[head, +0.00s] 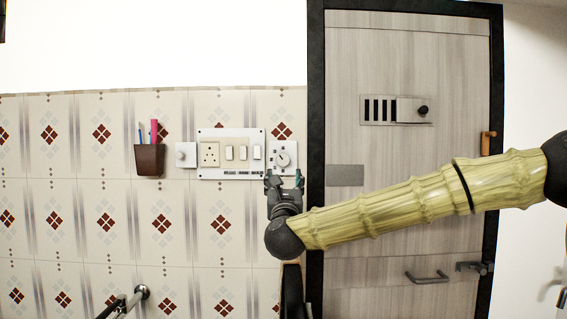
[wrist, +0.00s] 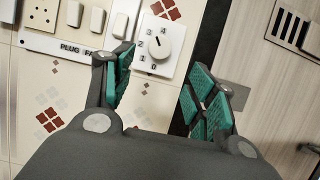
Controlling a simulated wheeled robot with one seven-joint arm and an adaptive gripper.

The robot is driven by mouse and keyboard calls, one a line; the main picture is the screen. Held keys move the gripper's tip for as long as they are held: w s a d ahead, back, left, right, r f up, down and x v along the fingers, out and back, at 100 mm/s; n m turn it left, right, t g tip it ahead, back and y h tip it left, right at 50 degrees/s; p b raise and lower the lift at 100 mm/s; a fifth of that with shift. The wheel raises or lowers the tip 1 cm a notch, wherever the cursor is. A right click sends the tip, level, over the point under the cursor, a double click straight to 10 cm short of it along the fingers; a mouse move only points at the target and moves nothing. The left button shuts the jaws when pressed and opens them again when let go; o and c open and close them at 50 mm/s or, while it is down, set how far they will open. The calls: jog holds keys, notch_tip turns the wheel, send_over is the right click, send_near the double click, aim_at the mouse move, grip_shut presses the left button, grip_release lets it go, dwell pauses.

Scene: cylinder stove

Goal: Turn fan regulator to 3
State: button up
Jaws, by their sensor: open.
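The fan regulator is a white plate with a round white knob (head: 283,159) on the tiled wall, just right of the switch board. In the wrist view the knob (wrist: 160,46) is ringed by numbers, with 0, 1, 2, 3 and 4 readable. A small dark mark shows on its upper left part; I cannot tell for certain which number it points at. My gripper (head: 284,181) is just below the regulator in the head view. In the wrist view its green-padded fingers (wrist: 163,89) are apart, with nothing between them, and the knob lies beyond their tips.
A switch board (head: 230,154) with a socket and switches is left of the regulator. A small white knob plate (head: 186,155) and a brown pen holder (head: 149,160) are farther left. A wooden door (head: 408,220) with a dark frame stands close on the right.

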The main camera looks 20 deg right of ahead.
aim_at(283, 162)
jog(key=p+x, duration=0.3)
jog(key=x, duration=0.5)
jog(key=shift+w+d+r, duration=0.1)
jog(key=shift+w+r, duration=0.1)
jog(key=shift+w, duration=0.1)
jog(key=shift+w+d+r+p, duration=0.1)
jog(key=shift+w+d+p, duration=0.1)
jog(key=shift+w+p, duration=0.3)
jog(key=shift+w, duration=0.1)
jog(key=c, duration=1)
